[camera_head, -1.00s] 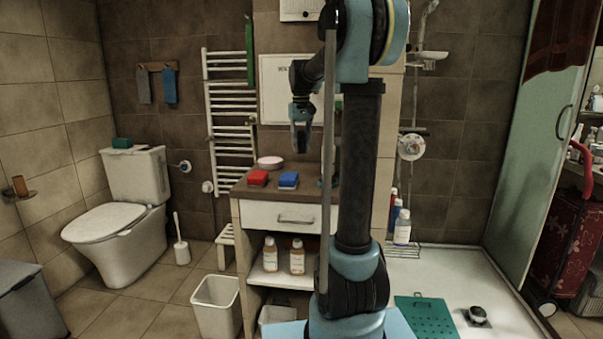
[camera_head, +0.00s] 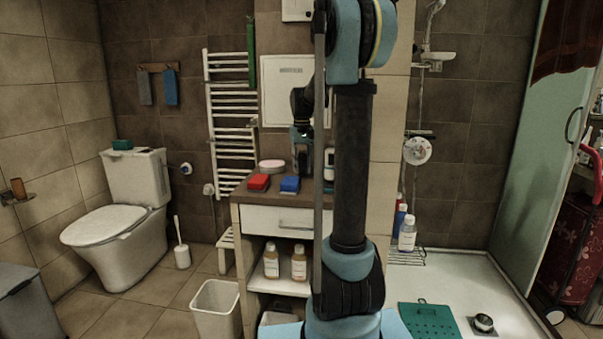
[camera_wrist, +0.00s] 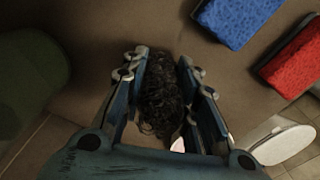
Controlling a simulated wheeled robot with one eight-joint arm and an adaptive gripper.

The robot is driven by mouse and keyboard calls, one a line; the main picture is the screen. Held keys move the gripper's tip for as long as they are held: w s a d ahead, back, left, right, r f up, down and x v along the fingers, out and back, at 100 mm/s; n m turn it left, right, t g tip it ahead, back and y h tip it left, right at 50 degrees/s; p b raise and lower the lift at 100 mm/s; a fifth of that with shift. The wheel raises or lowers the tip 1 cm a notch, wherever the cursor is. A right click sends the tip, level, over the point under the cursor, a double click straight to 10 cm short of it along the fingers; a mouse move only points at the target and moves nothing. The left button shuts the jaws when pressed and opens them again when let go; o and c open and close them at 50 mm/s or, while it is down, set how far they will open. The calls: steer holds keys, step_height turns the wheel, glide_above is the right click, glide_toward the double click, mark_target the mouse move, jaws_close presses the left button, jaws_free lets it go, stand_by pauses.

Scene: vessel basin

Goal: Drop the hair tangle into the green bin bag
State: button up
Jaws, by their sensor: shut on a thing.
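The hair tangle (camera_wrist: 162,95) is a dark, curly clump in the wrist view. My gripper (camera_wrist: 163,62) is shut on it, with a blue finger on each side. In the head view my gripper (camera_head: 302,160) is above the back of the wooden-topped cabinet, partly behind my arm column; the tangle cannot be made out there. A dark green rounded thing (camera_wrist: 25,90) shows at the left edge of the wrist view, apart from the gripper. I cannot tell whether it is the green bin bag.
A red sponge (camera_head: 258,182) and a blue sponge (camera_head: 290,184) lie on the cabinet top (camera_head: 262,196), with a pink-white round dish (camera_head: 272,166) behind. A white bin (camera_head: 216,308) stands on the floor. A green cloth-like strip (camera_head: 250,50) hangs by the towel rail.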

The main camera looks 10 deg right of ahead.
steer(key=shift+f, duration=1)
steer(key=o, duration=0.7)
steer(key=shift+o, duration=0.2)
